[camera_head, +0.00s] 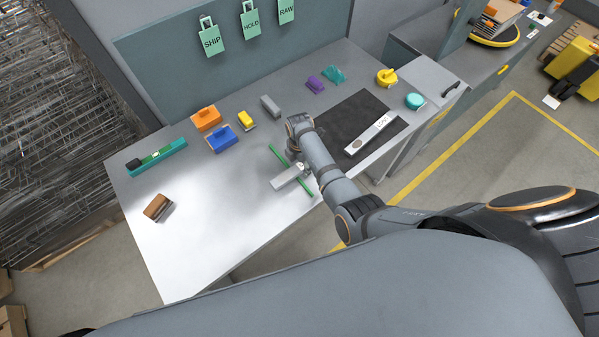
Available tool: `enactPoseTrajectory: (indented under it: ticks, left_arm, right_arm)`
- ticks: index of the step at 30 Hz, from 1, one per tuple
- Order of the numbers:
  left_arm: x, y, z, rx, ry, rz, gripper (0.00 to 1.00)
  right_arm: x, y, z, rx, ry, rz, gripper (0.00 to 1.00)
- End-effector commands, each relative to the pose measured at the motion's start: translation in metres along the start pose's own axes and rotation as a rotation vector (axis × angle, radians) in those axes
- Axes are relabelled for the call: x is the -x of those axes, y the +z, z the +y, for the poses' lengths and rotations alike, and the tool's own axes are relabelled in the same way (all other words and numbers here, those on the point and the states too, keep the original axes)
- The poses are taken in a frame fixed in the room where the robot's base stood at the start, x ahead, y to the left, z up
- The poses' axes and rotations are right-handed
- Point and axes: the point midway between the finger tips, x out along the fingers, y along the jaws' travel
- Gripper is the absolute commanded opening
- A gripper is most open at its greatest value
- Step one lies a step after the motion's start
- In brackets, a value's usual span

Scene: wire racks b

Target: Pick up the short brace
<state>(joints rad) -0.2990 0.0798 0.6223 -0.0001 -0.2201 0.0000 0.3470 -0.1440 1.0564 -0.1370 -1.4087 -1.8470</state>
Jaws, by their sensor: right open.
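A thin green bar (277,155) lies on the grey workbench; it may be the short brace, but I cannot tell for certain. My right arm and wrist cover its middle, and its other end (306,188) shows beyond them. My right gripper (300,170) is open, low over the bench by the bar; its fingertips are small and partly hidden, so I cannot see any contact. A light grey block-like piece (287,178) shows just left of the gripper. My left gripper is not in view.
The front left of the bench is clear.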

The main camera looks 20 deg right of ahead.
Motion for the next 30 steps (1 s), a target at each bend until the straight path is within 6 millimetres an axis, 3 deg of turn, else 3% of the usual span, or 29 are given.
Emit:
enactPoseTrajectory:
  ticks: [1, 8, 21, 30]
  left_arm:
    - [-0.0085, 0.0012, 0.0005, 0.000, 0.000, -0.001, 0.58]
    - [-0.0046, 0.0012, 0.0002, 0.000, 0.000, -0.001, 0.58]
    - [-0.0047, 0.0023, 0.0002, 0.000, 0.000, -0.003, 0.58]
    - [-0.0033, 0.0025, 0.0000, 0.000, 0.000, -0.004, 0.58]
  right_arm:
    - [-0.0074, 0.0000, 0.0005, 0.000, 0.001, 0.000, 0.64]
    - [-0.0034, -0.0001, 0.0002, 0.000, 0.000, 0.000, 0.61]
    - [-0.0036, -0.0001, 0.0001, 0.000, 0.000, 0.000, 0.02]
    - [-0.0020, 0.0000, 0.0005, 0.000, 0.001, 0.000, 0.00]
